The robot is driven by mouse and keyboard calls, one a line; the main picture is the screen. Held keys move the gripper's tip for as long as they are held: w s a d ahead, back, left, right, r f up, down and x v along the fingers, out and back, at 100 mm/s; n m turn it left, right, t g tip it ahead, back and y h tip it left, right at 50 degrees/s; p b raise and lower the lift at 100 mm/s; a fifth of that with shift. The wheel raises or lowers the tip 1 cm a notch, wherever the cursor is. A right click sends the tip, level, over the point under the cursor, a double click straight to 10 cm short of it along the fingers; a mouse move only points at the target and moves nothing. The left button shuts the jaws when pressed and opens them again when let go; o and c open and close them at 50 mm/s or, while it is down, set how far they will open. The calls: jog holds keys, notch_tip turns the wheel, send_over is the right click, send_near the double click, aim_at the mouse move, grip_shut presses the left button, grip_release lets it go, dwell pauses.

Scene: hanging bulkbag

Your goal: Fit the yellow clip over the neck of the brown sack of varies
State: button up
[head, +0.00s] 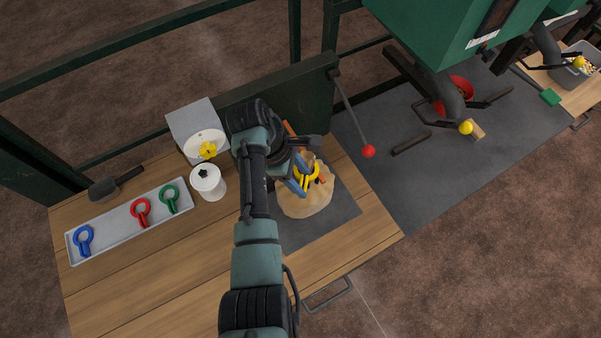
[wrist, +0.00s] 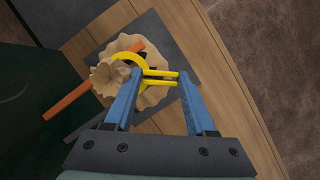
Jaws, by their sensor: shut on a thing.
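The brown sack (head: 305,205) stands on a dark mat on the wooden bench, its gathered, flared top (wrist: 108,75) showing in the wrist view. My gripper (head: 303,181) is over the sack, its two blue fingers shut on the handle of the yellow clip (wrist: 162,76). The clip's ring (wrist: 128,56) lies at the sack's neck, partly hidden by the flared top. I cannot tell whether the ring goes right round the neck or only beside it. My arm hides part of the sack in the head view.
An orange bar (wrist: 68,101) crosses by the sack's neck. A grey tray (head: 110,222) holds blue, red and green clips. A white canister (head: 208,184), a grey box (head: 196,122) and a scoop (head: 104,190) stand left. A red-knobbed lever (head: 352,115) rises at right. The front bench is clear.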

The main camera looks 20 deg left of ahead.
jog(key=shift+s+d, duration=0.2)
jog(key=shift+s, duration=0.15)
jog(key=shift+w+f, duration=0.1)
jog(key=o, duration=1.3)
jog(key=shift+c, duration=0.2)
jog(key=shift+r, duration=0.2)
jog(key=shift+a, duration=0.1)
jog(key=shift+o, duration=0.4)
jog(key=shift+w, duration=0.1)
